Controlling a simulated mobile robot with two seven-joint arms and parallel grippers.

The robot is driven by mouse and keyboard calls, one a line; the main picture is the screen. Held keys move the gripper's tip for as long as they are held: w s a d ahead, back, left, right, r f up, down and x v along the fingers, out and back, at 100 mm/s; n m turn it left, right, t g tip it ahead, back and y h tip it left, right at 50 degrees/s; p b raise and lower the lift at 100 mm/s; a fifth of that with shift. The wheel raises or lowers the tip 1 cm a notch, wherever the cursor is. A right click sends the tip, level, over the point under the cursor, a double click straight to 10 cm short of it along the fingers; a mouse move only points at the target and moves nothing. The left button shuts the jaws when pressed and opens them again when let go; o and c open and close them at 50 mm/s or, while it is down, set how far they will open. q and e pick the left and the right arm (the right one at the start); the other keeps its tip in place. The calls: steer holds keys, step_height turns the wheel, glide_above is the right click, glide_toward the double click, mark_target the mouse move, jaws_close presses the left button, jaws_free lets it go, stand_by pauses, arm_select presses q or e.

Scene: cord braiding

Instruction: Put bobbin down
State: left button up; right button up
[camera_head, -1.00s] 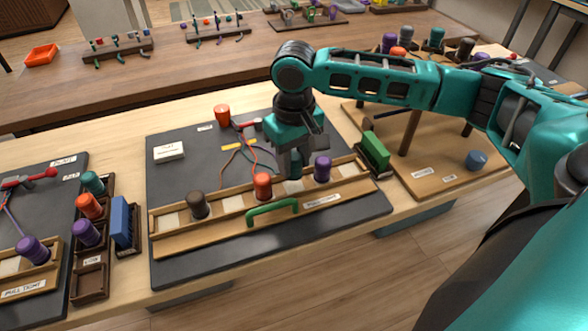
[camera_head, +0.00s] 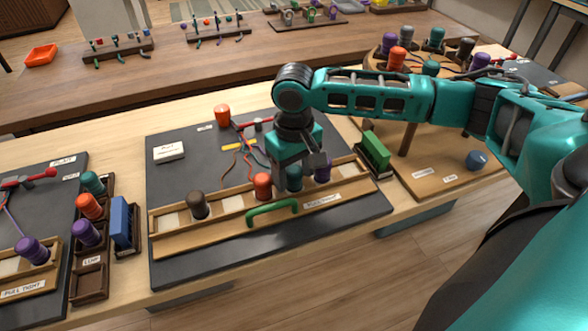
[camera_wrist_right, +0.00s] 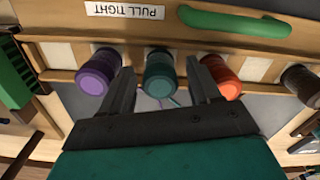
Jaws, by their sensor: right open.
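A teal bobbin (camera_head: 294,178) stands in the wooden rack (camera_head: 225,206) on the black board, between an orange bobbin (camera_head: 263,186) and a purple bobbin (camera_head: 323,174). My right gripper (camera_head: 290,172) is low over it. In the right wrist view the teal bobbin (camera_wrist_right: 159,74) shows between the open fingers of my right gripper (camera_wrist_right: 162,85), with a purple bobbin (camera_wrist_right: 98,72) to the left and an orange bobbin (camera_wrist_right: 220,76) to the right. My left gripper is out of view.
A green handle (camera_head: 272,211) fronts the rack. A green block (camera_head: 375,150) stands right of the board. Left are a blue block (camera_head: 121,222) and a tray (camera_head: 91,281) of bobbins. A round stand with bobbins is behind my right arm.

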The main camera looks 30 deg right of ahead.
mark_target(294, 169)
steer(key=shift+r, duration=0.1)
steer(key=shift+r+b, duration=0.25)
steer(key=shift+b, duration=0.1)
step_height(294, 169, up, 12)
steer(key=p, duration=0.2)
stand_by(0.5)
